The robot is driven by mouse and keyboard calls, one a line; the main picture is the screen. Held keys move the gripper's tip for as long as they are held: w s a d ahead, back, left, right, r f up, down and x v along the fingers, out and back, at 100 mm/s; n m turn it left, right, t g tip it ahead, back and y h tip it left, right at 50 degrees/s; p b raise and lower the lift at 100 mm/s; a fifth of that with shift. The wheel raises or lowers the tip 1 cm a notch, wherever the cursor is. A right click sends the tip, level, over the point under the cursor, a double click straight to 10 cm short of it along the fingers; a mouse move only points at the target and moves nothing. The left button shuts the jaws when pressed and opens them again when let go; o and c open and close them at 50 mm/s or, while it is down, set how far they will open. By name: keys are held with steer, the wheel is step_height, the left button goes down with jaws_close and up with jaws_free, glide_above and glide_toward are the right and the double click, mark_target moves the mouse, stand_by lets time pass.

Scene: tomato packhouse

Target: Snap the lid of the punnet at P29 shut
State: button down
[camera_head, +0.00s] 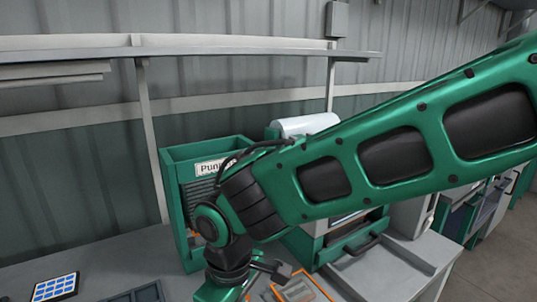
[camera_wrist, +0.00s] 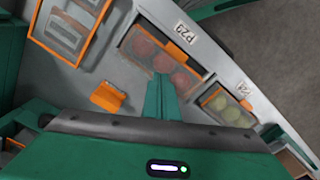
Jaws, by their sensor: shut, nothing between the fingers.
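The punnet (camera_wrist: 150,50) with red tomatoes sits by the label (camera_wrist: 187,32), which seems to read P29, in the upper middle of the wrist view. An orange strip (camera_wrist: 180,56) crosses its right part; I cannot tell whether the lid is fully down. My gripper (camera_wrist: 161,80) is shut and empty, its fingertips overlapping the near edge of this punnet in the view. I cannot tell whether they touch it. In the head view my arm hides the punnet.
A second punnet (camera_wrist: 228,108) with yellow-green fruit stands to the right, by a label (camera_wrist: 243,88). An orange piece (camera_wrist: 108,97) lies on the grey bench left of my fingers. An orange-edged frame (camera_wrist: 40,41) is at upper left. A green dispenser (camera_head: 172,190) stands at the back.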

steer(key=shift+f, duration=1)
stand_by(0.5)
steer(key=shift+r, duration=0.1)
step_height(320, 180, up, 7)
stand_by(1.2)
